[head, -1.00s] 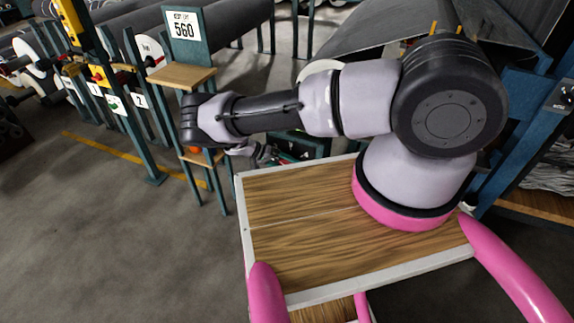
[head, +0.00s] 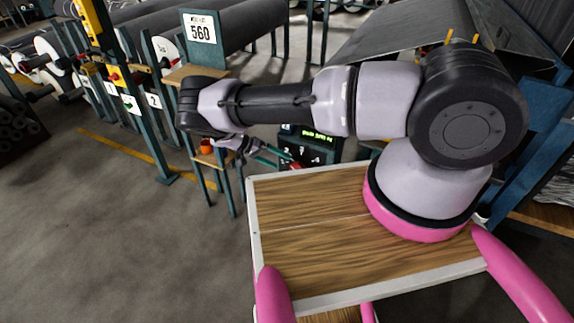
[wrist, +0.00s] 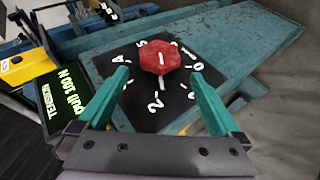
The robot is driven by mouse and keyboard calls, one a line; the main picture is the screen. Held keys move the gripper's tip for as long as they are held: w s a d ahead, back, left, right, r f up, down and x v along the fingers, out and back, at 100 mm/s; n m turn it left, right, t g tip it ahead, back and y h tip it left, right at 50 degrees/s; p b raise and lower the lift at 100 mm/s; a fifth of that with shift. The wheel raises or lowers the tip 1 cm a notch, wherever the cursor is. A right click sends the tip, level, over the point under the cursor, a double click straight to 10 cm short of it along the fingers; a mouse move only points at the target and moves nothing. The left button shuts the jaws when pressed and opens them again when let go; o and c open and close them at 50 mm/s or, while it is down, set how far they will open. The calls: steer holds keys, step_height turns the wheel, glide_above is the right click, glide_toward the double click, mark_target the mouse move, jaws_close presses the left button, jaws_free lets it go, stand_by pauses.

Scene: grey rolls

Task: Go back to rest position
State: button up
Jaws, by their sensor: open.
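My gripper (wrist: 158,76) is open in the wrist view, with one teal finger on each side and nothing between them. A red knob (wrist: 160,57) with a white mark sits on a black dial plate (wrist: 138,97) with white numbers, beyond the fingertips. I cannot tell whether a finger touches it. In the head view my gripper (head: 278,157) is small and partly hidden by my arm. It is beside the dark panel with the red knob (head: 297,165). My arm reaches out leftward over the wooden deck.
The green-lit tension display (wrist: 62,99) is left of the dial. A stand with the sign 560 (head: 201,28) and an orange object (head: 206,146) on its lower shelf is close to my wrist. Grey rolls (head: 252,22) lie behind. Grey floor (head: 110,240) is open at left.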

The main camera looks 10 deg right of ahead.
steer(key=shift+a+r, duration=0.3)
steer(key=shift+a, duration=0.1)
